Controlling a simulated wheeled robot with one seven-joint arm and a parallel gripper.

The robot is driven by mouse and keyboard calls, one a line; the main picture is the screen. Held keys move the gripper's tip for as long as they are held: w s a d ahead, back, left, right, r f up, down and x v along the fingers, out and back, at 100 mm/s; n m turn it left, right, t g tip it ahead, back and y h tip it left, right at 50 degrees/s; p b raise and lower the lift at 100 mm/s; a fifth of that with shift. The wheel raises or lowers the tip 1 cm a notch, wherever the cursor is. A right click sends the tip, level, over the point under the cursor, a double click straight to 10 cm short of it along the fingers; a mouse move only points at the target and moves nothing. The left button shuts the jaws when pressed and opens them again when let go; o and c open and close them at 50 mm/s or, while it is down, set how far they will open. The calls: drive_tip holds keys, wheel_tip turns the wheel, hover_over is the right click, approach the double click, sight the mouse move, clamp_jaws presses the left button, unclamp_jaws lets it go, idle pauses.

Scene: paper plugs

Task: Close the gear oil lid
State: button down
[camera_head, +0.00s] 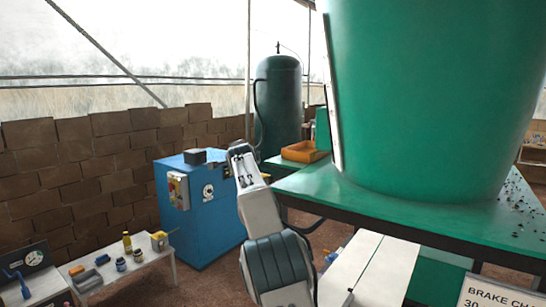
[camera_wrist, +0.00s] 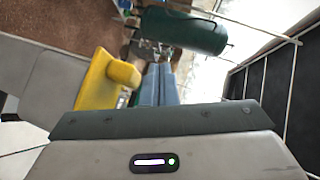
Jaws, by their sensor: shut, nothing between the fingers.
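No gear oil lid can be made out for certain in either view. A yellow piece with a rounded knob-like end (camera_wrist: 105,80) shows large in the wrist view, left of centre; I cannot tell whether it belongs to the gear oil. In the head view a small yellow-capped bottle (camera_head: 127,242) and a yellow item (camera_head: 159,240) stand on a low white bench at lower left. My gripper (camera_head: 240,148) is raised near the middle of the head view, pointing up and away, shut and empty. It appears apart from the bench items.
A large green vessel (camera_head: 430,90) stands on a green table (camera_head: 300,182) at right. A blue cabinet (camera_head: 215,225) stands behind my arm, with an orange tray (camera_head: 304,152) beyond. The white bench (camera_head: 145,262) holds several small items. A brick wall (camera_head: 80,160) runs along the left.

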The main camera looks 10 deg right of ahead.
drive_tip(key=shift+r, duration=0.1)
drive_tip(key=shift+r+p, duration=0.35)
drive_tip(key=shift+r, duration=1.5)
drive_tip(key=s+a+r, duration=0.4)
drive_tip(key=a+r, duration=0.1)
drive_tip(key=r, duration=0.1)
drive_tip(key=s+d+f+n+g+b, duration=0.1)
drive_tip(key=s+d+f+n+g, duration=0.1)
drive_tip(key=s+d+f, duration=0.45)
drive_tip(key=s+d+f+n+g+b, duration=0.1)
drive_tip(key=s+d+n+g+b, duration=0.15)
drive_tip(key=s, duration=0.75)
drive_tip(key=s+f+n+g+b, duration=0.1)
drive_tip(key=s+f+n, duration=0.3)
drive_tip(key=s+f, duration=0.5)
drive_tip(key=s+a+f+n+g+y+b, duration=0.1)
drive_tip(key=s+f+n+g, duration=0.2)
drive_tip(key=s+f, duration=0.7)
drive_tip(key=s+a+f+n+g+b, duration=0.1)
drive_tip(key=s+f+n, duration=0.3)
drive_tip(key=s+f, duration=0.6)
drive_tip(key=s+g, duration=0.1)
drive_tip(key=s, duration=0.9)
drive_tip(key=shift+f+n+y, duration=0.15)
drive_tip(key=shift+n+y, duration=0.2)
drive_tip(key=shift+y, duration=0.05)
drive_tip(key=shift+s+g, duration=0.15)
drive_tip(key=shift+g, duration=0.1)
